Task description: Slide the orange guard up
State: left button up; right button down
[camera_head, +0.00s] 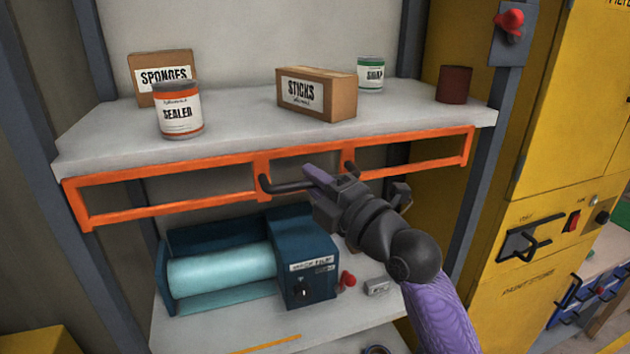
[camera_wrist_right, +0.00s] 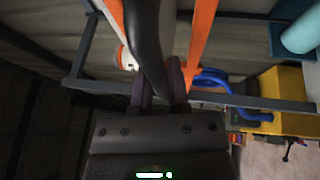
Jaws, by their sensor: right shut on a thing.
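The orange guard (camera_head: 262,168) is an open rectangular frame along the front edge of the upper shelf in the head view. A dark bar handle (camera_head: 285,187) is fixed at its middle. My right gripper (camera_head: 312,177) is at the handle, its jaws shut on the bar. In the right wrist view the dark handle (camera_wrist_right: 146,45) runs down between the purple fingers (camera_wrist_right: 160,90), and the orange guard (camera_wrist_right: 202,40) shows behind it. My left gripper is not in view.
The upper shelf (camera_head: 235,128) holds a sponges box (camera_head: 146,67), a sealer can (camera_head: 180,110), a sticks box (camera_head: 316,94), a soap can (camera_head: 370,74) and a brown cup (camera_head: 454,85). A teal film roller (camera_head: 222,278) stands on the lower shelf. A yellow cabinet (camera_head: 540,170) stands right.

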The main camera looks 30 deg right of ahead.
dwell(0.8)
notch_tip(320, 180, up, 9)
jog(key=p, duration=0.7)
jog(key=shift+r, duration=0.35)
jog(key=c, duration=0.6)
grip_release()
